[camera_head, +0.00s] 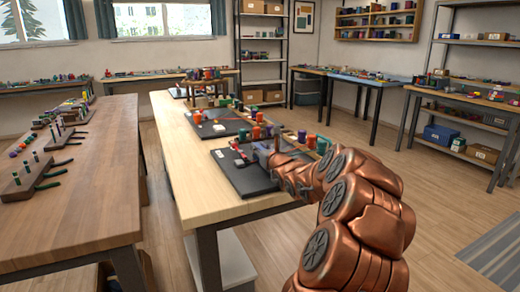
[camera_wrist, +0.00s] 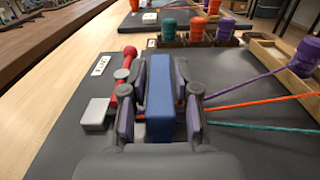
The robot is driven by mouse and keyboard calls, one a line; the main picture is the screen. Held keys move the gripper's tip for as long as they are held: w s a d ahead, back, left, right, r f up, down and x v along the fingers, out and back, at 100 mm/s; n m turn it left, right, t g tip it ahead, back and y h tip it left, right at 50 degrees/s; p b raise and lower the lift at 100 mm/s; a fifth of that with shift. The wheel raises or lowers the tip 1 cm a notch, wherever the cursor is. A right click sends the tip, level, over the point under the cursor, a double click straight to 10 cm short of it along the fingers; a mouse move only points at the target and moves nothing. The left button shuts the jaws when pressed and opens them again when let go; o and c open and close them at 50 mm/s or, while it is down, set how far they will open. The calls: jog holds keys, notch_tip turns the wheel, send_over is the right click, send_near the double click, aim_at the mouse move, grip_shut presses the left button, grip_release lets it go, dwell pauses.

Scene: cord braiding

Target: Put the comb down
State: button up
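My gripper (camera_wrist: 160,95) has its two fingers on either side of an upright blue block, which looks like the comb (camera_wrist: 160,90). The fingers appear closed on its sides. The comb's lower end is hidden by the gripper's body, so I cannot tell if it touches the dark mat (camera_wrist: 70,145). In the head view my gripper (camera_head: 268,157) is over the mat (camera_head: 245,182) on the light wooden table. Purple, orange and teal cords (camera_wrist: 265,103) run from the right towards my gripper.
A red round-headed tool (camera_wrist: 126,68) and a grey block (camera_wrist: 96,112) are just left of my gripper. A white label (camera_wrist: 100,65) lies beyond them. Spools (camera_wrist: 198,28) stand in a dark holder behind. A purple spool (camera_wrist: 305,57) is at right. The mat's left part is clear.

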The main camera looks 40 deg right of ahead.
jog(key=shift+o, duration=1.1)
jog(key=shift+r, duration=0.15)
jog(key=shift+s, duration=0.15)
jog(key=v, duration=1.1)
jog(key=shift+s+a, duration=0.15)
jog(key=shift+s, duration=0.2)
